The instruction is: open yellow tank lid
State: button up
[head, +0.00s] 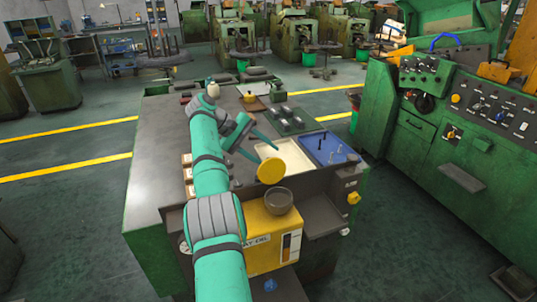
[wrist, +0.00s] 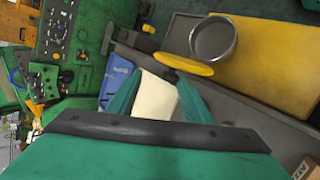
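The yellow tank (head: 265,235) is at the front of the green machine bench, and its top (wrist: 270,65) fills the upper right of the wrist view. Its round yellow lid (head: 271,170) stands tilted up, away from the grey cup-shaped opening (head: 279,201). In the wrist view the lid (wrist: 183,64) is nearly edge-on beside the open grey cup (wrist: 214,38). My gripper (head: 254,148) is behind the lid, with its fingers spread and nothing between them. In the wrist view, one fingertip of my gripper (wrist: 160,75) is close to the lid; I cannot tell whether it touches.
A cream tray (head: 285,157) and a blue tray (head: 328,148) with small tools lie just behind the lid. A green control console (head: 445,125) stands at the right. Dark blocks (head: 290,118) sit farther back on the bench. The bench top's left side (head: 155,150) is clear.

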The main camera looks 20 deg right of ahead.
jog(key=shift+s+d+r, duration=0.4)
jog(key=shift+s+r, duration=0.3)
jog(key=shift+r, duration=0.15)
jog(key=shift+s+d+r, duration=0.1)
jog(key=shift+s+r, duration=0.4)
jog(key=shift+r, duration=0.05)
jog(key=s+r, duration=0.1)
jog(key=s+a+r, duration=0.1)
jog(key=r, duration=0.1)
jog(key=shift+s, duration=0.35)
jog(key=s+a+r, duration=0.2)
jog(key=s+r, duration=0.1)
jog(key=s, duration=0.5)
jog(key=shift+s+r, duration=0.25)
jog(key=shift+s, duration=0.05)
jog(key=shift+a, duration=0.1)
